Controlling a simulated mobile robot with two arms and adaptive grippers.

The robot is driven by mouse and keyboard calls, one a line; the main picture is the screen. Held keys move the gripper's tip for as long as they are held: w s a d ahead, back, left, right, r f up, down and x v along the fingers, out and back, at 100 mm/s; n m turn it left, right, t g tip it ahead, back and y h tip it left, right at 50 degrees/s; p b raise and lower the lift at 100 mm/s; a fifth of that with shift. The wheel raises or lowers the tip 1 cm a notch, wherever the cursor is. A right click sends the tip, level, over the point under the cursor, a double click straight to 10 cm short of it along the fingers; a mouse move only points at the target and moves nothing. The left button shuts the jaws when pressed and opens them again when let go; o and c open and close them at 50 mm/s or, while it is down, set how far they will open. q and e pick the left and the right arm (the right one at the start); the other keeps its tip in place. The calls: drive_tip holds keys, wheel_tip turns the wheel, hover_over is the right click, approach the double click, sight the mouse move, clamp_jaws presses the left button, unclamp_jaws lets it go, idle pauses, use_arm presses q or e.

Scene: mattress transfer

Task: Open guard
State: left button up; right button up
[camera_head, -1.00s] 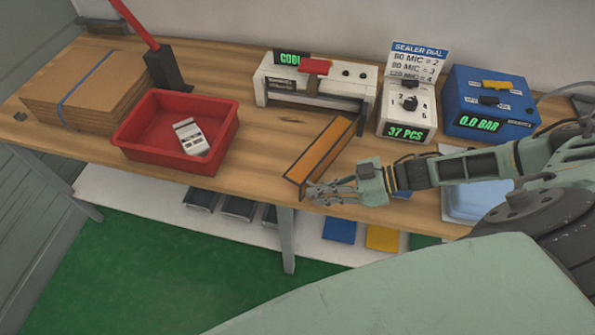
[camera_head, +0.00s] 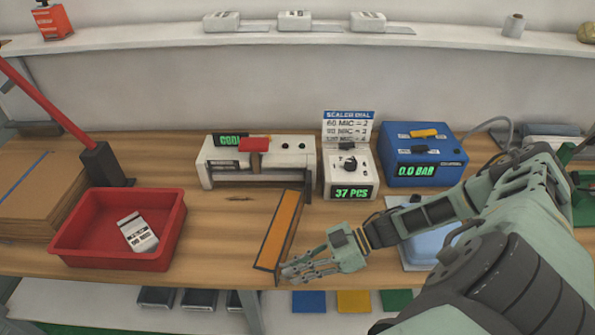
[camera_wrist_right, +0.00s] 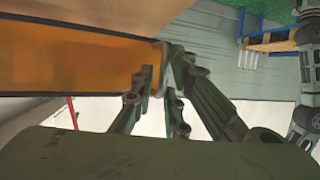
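The guard (camera_head: 279,229) is a long orange panel with a dark frame. It stands out from the right end of the white sealer (camera_head: 220,172), angled toward the table's front edge. My right gripper (camera_head: 288,271) is at the guard's near end. In the right wrist view its fingers (camera_wrist_right: 163,66) come together at the end edge of the orange guard (camera_wrist_right: 85,55) and look shut on it, though the contact is partly hidden. My left gripper is not in view.
A red tray (camera_head: 72,225) holding a white item stands left, near cardboard (camera_head: 35,205) and a red lever (camera_head: 50,108). The dial box (camera_head: 347,175) and blue vacuum box (camera_head: 422,155) stand right of the sealer. Bare tabletop (camera_head: 215,235) lies left of the guard.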

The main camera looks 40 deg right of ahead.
drive_tip(key=shift+s+f, duration=0.1)
wheel_tip(320, 180, up, 10)
idle(0.6)
idle(0.4)
